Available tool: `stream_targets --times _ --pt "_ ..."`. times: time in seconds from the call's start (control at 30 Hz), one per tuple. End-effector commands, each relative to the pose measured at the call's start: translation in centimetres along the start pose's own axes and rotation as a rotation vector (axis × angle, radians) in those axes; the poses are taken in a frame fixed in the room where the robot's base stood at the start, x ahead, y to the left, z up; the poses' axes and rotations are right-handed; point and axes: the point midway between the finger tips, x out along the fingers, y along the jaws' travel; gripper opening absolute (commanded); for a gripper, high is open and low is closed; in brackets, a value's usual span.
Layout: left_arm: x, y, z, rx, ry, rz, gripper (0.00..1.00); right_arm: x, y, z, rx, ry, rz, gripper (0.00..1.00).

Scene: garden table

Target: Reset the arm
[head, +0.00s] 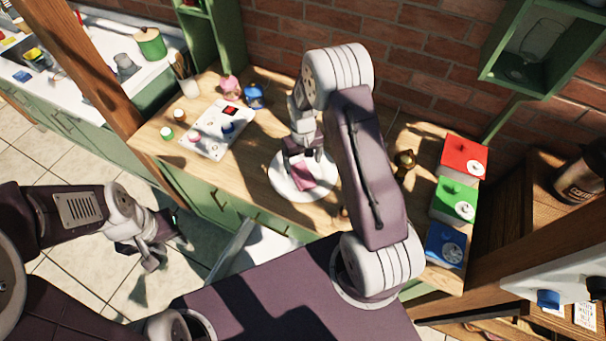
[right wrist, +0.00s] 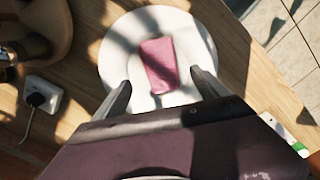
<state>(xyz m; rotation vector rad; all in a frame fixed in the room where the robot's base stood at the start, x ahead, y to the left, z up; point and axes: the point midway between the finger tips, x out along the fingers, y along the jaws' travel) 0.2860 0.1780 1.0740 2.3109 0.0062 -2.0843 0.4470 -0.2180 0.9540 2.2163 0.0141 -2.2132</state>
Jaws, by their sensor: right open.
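My right gripper (head: 304,157) is over the round white plate (head: 284,187) on the wooden counter. In the right wrist view its two fingers (right wrist: 160,86) are spread apart with nothing between them. A pink rectangular item (right wrist: 158,64) lies on the plate ahead of the fingertips, and it also shows in the head view (head: 303,176). My left gripper (head: 150,250) hangs at the left, over the tiled floor in front of the counter. Its jaw opening is too small and shadowed to tell.
Red (head: 461,157), green (head: 453,200) and blue (head: 445,246) boxes line the counter's right side. A white board with small jars (head: 216,130) is at the left. A brass-coloured item (head: 404,164) stands right of my right arm. A brick wall bounds the back.

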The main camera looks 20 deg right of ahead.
Motion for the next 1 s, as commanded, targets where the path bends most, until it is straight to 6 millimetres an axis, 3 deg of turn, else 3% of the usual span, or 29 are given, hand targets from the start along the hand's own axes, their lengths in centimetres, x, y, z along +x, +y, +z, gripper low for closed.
stream_targets --times 0.2,0.6,0.7,0.77,0.83,0.9,1.0 --pt "0.6 0.0 0.1 0.0 0.0 0.0 0.36 -3.0 0.0 0.0 0.0 0.001 0.0 0.84" --pt "0.7 0.0 0.1 0.0 0.0 0.0 0.36 -3.5 -0.2 -0.2 -0.005 0.009 0.001 0.84" --pt "1.2 0.0 0.1 0.0 0.0 0.0 0.36 -6.6 -0.9 -1.4 -0.026 0.088 0.007 0.84" --pt "1.7 0.0 0.2 0.0 0.0 0.0 0.36 -8.9 -1.8 -0.1 -0.043 0.122 0.007 0.84" --pt "2.1 0.0 0.2 0.0 0.0 0.0 0.36 -10.8 -2.8 2.9 -0.053 0.147 0.003 0.84" --pt "2.5 -0.1 0.2 0.0 0.0 0.0 0.36 -11.7 -3.6 6.6 -0.05 0.16 -0.003 0.84" --pt "2.6 -0.1 0.3 0.0 0.0 0.0 0.36 -11.4 -4.2 11.7 -0.029 0.151 -0.012 0.84"
